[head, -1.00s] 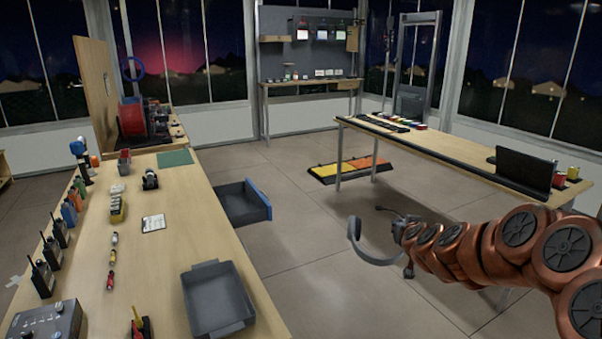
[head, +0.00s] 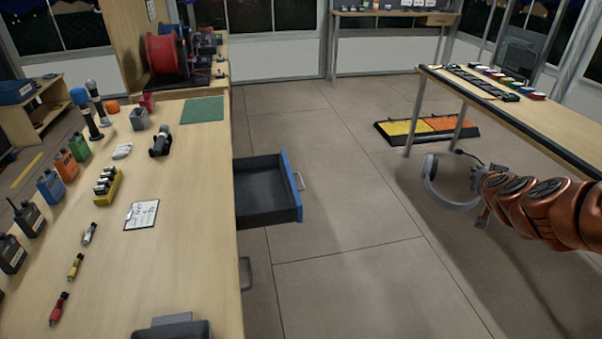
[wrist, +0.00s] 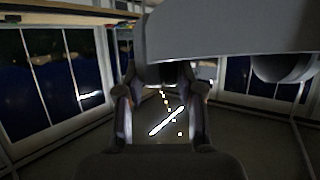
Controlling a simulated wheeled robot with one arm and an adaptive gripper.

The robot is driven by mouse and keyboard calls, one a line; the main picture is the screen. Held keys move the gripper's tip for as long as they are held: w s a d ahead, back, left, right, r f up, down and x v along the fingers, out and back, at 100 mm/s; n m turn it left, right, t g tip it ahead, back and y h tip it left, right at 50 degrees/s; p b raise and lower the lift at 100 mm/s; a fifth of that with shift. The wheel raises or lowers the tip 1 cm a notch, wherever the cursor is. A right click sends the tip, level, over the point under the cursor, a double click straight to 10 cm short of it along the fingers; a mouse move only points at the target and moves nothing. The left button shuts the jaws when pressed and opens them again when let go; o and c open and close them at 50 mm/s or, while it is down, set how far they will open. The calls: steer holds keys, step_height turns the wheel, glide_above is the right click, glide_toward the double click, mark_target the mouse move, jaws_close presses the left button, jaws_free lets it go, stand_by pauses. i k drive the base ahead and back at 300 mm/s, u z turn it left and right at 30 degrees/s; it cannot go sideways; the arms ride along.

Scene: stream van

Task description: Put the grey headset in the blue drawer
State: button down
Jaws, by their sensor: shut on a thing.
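The grey headset (head: 456,204) hangs in the air at the right of the head view, over the floor. My gripper (head: 483,188) is shut on it at the end of my copper arm. In the wrist view the headset's grey band (wrist: 230,32) fills the upper right, close to the camera, and the gripper's fingers (wrist: 162,95) show below it. The exact grip spot is hard to make out. The blue drawer (head: 290,188) is pulled open from the right side of the left table. Its dark inside looks empty. The headset is to its right, apart from it.
The left table (head: 180,255) holds a grey tray (head: 172,329), radios, a clipboard (head: 141,215), a green mat (head: 202,110) and red reels. Another table (head: 525,110) stands at the right. A yellow and orange floor case (head: 425,127) lies beyond. Floor between the tables is clear.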

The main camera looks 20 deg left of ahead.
mark_target(261, 194)
steer(key=i, duration=3.35)
steer(key=u, duration=5.3)
